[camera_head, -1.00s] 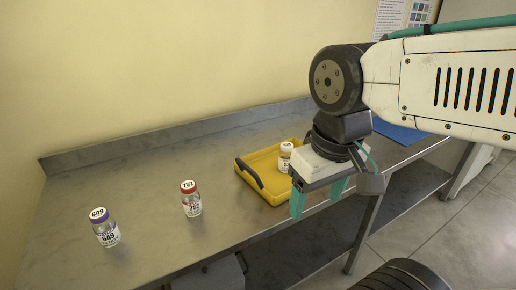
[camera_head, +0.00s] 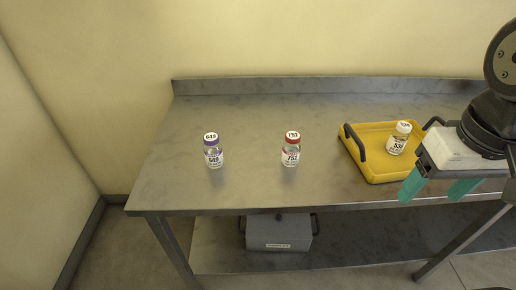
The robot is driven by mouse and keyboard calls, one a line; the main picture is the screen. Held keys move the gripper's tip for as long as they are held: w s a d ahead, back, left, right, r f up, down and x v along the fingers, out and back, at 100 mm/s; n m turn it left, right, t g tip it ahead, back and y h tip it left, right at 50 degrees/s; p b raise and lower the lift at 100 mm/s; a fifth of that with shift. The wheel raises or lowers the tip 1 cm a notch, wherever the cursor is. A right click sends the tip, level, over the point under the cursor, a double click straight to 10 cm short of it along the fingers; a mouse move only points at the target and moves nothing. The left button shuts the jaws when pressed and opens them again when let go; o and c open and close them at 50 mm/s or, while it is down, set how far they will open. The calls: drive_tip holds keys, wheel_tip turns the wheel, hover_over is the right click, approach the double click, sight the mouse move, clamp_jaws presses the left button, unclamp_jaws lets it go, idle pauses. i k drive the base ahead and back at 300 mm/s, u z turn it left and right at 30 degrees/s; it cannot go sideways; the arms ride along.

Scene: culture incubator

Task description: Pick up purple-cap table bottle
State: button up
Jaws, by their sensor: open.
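The purple-cap bottle (camera_head: 213,152) stands upright on the left part of the steel table (camera_head: 240,188). It is clear, with a white label and a white cap top that both read 649. My gripper (camera_head: 438,188) is at the right of the view, by the table's front edge and beside the yellow tray. Its two green fingers are apart with nothing seen between them. It is well to the right of the purple-cap bottle, with the red-cap bottle and the tray between them.
A red-cap bottle (camera_head: 291,150) marked 752 stands right of the purple-cap one. A yellow tray (camera_head: 378,172) with dark handles holds a white-cap bottle (camera_head: 397,139). A grey box (camera_head: 279,233) sits on the lower shelf. The table around the purple-cap bottle is clear.

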sight(213, 149)
drive_tip(key=z, duration=1.9)
drive_tip(key=k, duration=1.35)
drive_tip(key=u, duration=1.9)
drive_tip(key=i, duration=0.5)
drive_tip(key=u, duration=0.05)
